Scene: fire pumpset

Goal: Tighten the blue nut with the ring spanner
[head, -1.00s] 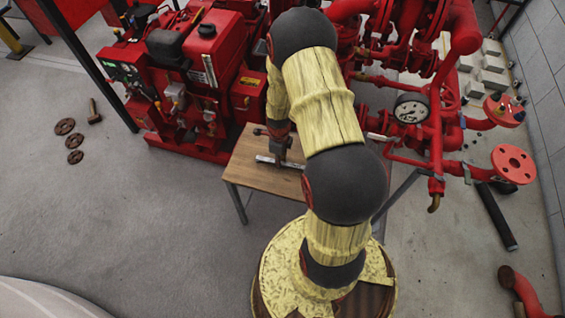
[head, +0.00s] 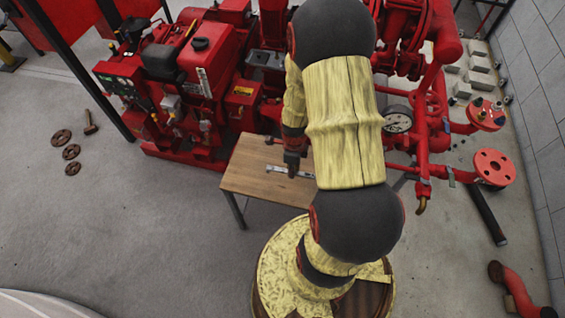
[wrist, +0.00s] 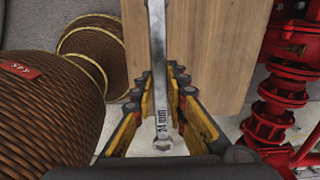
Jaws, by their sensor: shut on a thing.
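The metal spanner (wrist: 158,45) is marked "24 mm". In the wrist view it runs lengthwise between the fingers of my gripper (wrist: 160,77), which is shut on its shaft. One end (wrist: 163,143) of it lies near the palm; the far end is outside the top of the view. In the head view my gripper (head: 292,163) and the spanner (head: 278,169) are over the wooden table (head: 250,185). My arm hides part of the table.
The red engine (head: 190,70) stands behind and left of the table. Red pipework with a pressure gauge (head: 397,120) and a round flange (head: 493,167) is on the right; pipework also shows in the wrist view (wrist: 275,105).

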